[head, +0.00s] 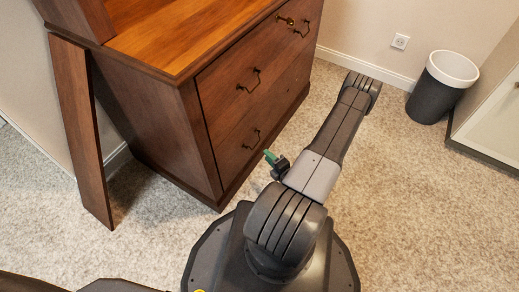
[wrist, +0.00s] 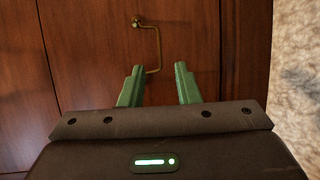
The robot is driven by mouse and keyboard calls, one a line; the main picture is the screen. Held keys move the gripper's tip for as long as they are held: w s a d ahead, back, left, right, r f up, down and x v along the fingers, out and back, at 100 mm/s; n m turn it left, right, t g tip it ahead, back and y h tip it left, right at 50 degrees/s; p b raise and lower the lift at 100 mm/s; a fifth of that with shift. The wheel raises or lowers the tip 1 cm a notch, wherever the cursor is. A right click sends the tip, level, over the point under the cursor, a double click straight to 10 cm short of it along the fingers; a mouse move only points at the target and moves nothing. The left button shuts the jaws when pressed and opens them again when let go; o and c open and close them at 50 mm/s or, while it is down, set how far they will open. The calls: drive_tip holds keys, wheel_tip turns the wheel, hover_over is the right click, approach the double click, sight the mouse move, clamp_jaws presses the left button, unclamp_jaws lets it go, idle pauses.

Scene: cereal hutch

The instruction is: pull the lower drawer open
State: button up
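The lower drawer (head: 238,150) of the brown wooden hutch is shut, its front flush with the frame around it. Its thin brass handle (head: 252,140) shows in the head view and again in the wrist view (wrist: 158,45). My gripper (head: 270,157) is just in front of the lower drawer, close to the handle. In the wrist view its green fingers (wrist: 159,70) are open and spread apart, pointing at the drawer front. One end of the handle shows in the gap between the fingertips. I cannot tell whether the fingers touch it.
An upper drawer (head: 228,92) with its own handle (head: 249,81) is above, also shut. A wooden board (head: 80,130) leans at the hutch's left side. A dark bin with a white rim (head: 430,100) stands at the far right. The carpet (head: 420,200) on the right is clear.

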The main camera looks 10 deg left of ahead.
drive_tip(key=b+x, duration=0.1)
drive_tip(key=x, duration=0.6)
drive_tip(key=shift+f, duration=0.1)
clamp_jaws()
